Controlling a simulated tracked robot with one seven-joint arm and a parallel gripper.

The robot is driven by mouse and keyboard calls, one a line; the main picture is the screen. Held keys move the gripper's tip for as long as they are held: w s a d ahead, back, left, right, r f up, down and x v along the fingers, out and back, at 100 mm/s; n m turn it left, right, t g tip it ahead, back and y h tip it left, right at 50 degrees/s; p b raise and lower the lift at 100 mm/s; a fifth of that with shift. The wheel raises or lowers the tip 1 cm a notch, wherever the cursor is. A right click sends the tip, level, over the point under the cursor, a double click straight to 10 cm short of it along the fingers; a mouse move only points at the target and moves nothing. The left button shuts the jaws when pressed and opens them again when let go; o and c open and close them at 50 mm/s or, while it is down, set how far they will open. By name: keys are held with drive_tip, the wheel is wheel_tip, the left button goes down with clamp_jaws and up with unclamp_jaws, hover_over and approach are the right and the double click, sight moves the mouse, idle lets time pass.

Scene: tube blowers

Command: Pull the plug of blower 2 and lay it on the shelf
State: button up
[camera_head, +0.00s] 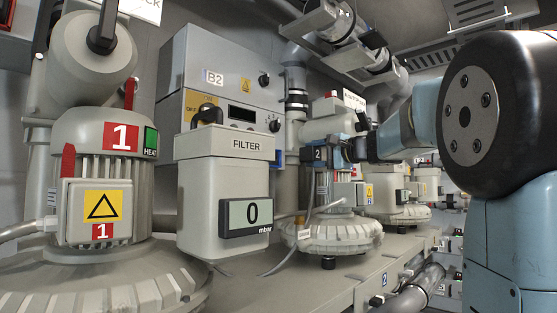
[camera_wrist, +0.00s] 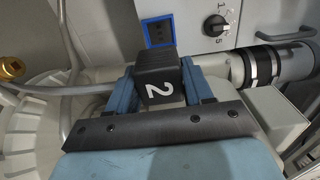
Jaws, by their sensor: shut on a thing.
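A black plug with a white 2 (camera_wrist: 160,76) sits between the two blue fingers of my gripper (camera_wrist: 158,70), which is shut on it. In the head view the plug (camera_head: 316,154) shows its 2 at the left end of my gripper (camera_head: 332,152). A blue-framed socket (camera_wrist: 160,29) on the grey panel lies just beyond the plug in the wrist view. It shows partly in the head view (camera_head: 278,158), left of the plug and apart from it. Blower 2 (camera_head: 335,233) stands below my gripper. A grey bench surface (camera_head: 290,270) runs under the blowers.
Blower 1 (camera_head: 98,180) and the filter box (camera_head: 222,190) stand at the left. A grey cable (camera_wrist: 85,90) runs left of my gripper. A pipe with black bands (camera_wrist: 265,66) is close on its right. A brass fitting (camera_wrist: 10,68) is at the far left.

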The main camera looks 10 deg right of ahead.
drive_tip(key=v, duration=0.9)
drive_tip(key=shift+s+d, duration=0.15)
drive_tip(key=shift+s, duration=0.1)
idle(0.7)
drive_tip(key=s+a, duration=0.7)
drive_tip(key=a, duration=0.3)
drive_tip(key=shift+a, duration=0.2)
idle(1.5)
drive_tip(key=shift+f, duration=14.2)
